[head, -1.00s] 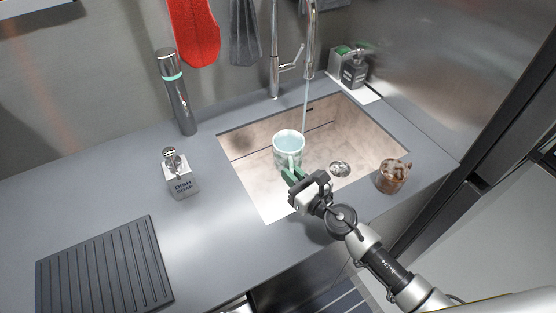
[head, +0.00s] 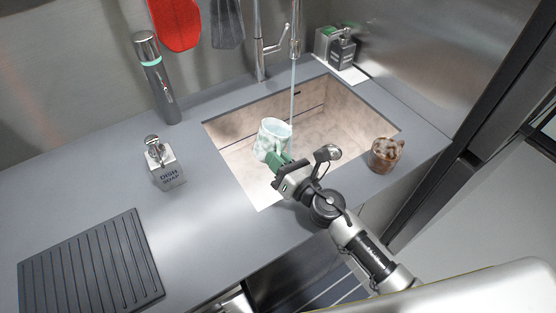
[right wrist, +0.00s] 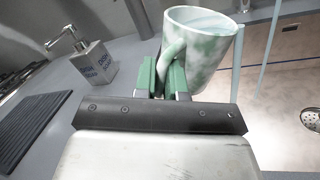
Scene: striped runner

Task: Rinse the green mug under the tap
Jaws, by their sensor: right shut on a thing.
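The green mug (head: 270,143), mottled green and white, is held tilted over the sink (head: 235,165). In the right wrist view the mug (right wrist: 205,50) shows its pale inside and its handle. My right gripper (head: 285,162) is shut on the handle; its green fingertips (right wrist: 172,78) grip it from either side. The tap (head: 296,45) runs a thin stream of water (head: 292,88) that comes down at the mug's right rim. I cannot tell whether the water enters the mug or passes beside it. My left gripper is not in view.
A brown mug (head: 385,154) stands on the counter right of the sink. A dish soap bottle (head: 165,165), a tall dark bottle (head: 157,82) and a ribbed black mat (head: 90,265) are on the left. A dark dispenser (head: 342,50) stands at the back right corner.

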